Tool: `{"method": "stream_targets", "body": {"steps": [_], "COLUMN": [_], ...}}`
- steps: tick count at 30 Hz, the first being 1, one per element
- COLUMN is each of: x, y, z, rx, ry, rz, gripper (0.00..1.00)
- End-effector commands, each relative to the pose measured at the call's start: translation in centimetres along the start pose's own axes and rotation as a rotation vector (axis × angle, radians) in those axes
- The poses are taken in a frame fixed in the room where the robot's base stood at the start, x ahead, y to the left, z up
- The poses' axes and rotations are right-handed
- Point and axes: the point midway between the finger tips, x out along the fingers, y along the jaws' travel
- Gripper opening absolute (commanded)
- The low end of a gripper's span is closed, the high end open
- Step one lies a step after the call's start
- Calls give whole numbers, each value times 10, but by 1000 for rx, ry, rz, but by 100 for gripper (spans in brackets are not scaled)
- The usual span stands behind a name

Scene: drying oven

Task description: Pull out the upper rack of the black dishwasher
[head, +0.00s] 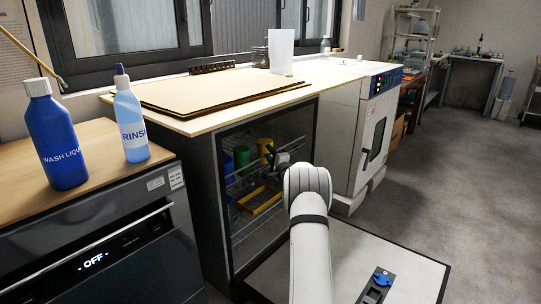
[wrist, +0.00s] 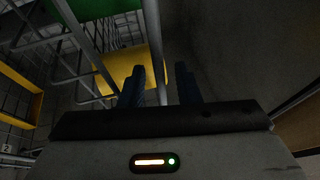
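The black dishwasher (head: 215,205) stands under the worktop, open at the front, with its door (head: 340,245) folded down. The upper rack (head: 240,178) is a wire rack inside, holding a green cup (head: 241,156) and yellow items. My gripper (head: 275,157) is at the front of this rack; my arm hides part of the opening. In the wrist view, its two blue fingers (wrist: 160,85) are apart, with a metal rack bar (wrist: 152,45) showing between them. I cannot tell whether they touch it.
A lower yellow tray (head: 260,201) is inside the dishwasher. Left stands a unit with an "OFF" display (head: 100,264), under a wash bottle (head: 56,140) and a rinse bottle (head: 130,122). A white oven (head: 372,130) stands right; the floor beyond is clear.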

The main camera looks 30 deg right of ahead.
Motion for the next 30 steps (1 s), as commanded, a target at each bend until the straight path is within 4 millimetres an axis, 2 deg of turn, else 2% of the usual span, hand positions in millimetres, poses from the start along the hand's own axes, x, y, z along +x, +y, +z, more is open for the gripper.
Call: {"method": "stream_targets", "body": {"steps": [2,12,30], "x": [0,0,-3], "y": [0,0,-1], "z": [0,1,-2], "rx": [0,0,0], "ry": [0,-1,1], "rz": [0,0,1], "gripper": [27,0,0]}}
